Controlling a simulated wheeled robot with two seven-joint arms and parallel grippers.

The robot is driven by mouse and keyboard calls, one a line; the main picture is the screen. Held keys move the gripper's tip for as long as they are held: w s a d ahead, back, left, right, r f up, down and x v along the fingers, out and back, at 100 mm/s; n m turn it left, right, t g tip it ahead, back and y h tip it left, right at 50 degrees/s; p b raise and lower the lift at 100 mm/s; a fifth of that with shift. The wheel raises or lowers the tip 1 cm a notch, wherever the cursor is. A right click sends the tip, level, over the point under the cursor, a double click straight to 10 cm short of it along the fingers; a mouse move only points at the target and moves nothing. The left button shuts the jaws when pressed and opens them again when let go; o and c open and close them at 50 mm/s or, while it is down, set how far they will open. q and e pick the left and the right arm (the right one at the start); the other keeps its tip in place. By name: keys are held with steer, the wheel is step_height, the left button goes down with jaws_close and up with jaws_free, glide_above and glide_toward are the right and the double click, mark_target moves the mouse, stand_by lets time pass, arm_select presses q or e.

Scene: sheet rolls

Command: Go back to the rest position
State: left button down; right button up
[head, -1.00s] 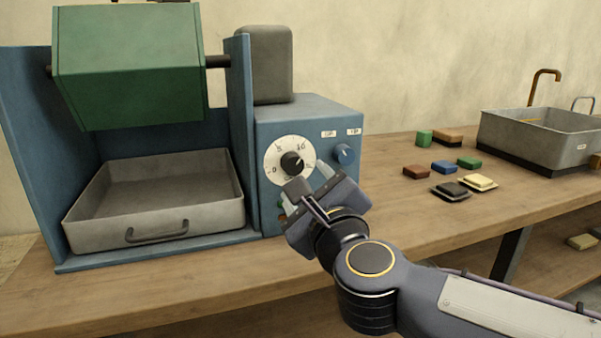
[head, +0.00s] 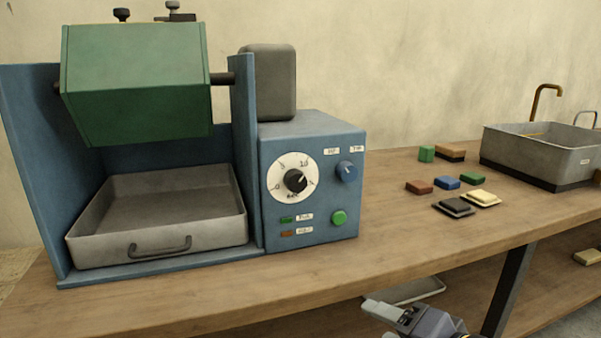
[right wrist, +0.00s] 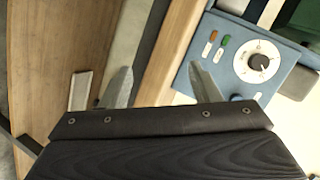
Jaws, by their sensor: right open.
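My right gripper (head: 388,311) shows at the bottom of the head view, low in front of the bench edge and apart from the machine. In the right wrist view its two fingers (right wrist: 162,88) are spread, with nothing between them. The blue control box (head: 312,215) has a white dial (head: 287,185), a blue knob (head: 347,171) and a green button (head: 339,217). The dial also shows in the right wrist view (right wrist: 244,67). My left gripper is in neither view.
A green drum (head: 140,95) hangs over a grey tray (head: 95,250) left of the box. Several coloured blocks (head: 446,182) and a grey basin (head: 530,163) stand to the right on the wooden bench (head: 400,230). A lower shelf (head: 545,275) runs beneath the bench.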

steer(key=s+d+f+n+g+h, duration=0.2)
steer(key=s+d+f+n+g, duration=0.15)
steer(key=s+f, duration=0.3)
steer(key=s+d+f+n+g+h, duration=0.1)
steer(key=s+d+f+n+g, duration=0.1)
steer(key=s+d+f, duration=0.4)
step_height(320, 180, up, 30)
steer(key=a+p, duration=0.1)
steer(key=p, duration=3)
steer(key=shift+a+p, duration=0.35)
steer(key=shift+r+g, duration=0.1)
steer(key=shift+g, duration=0.15)
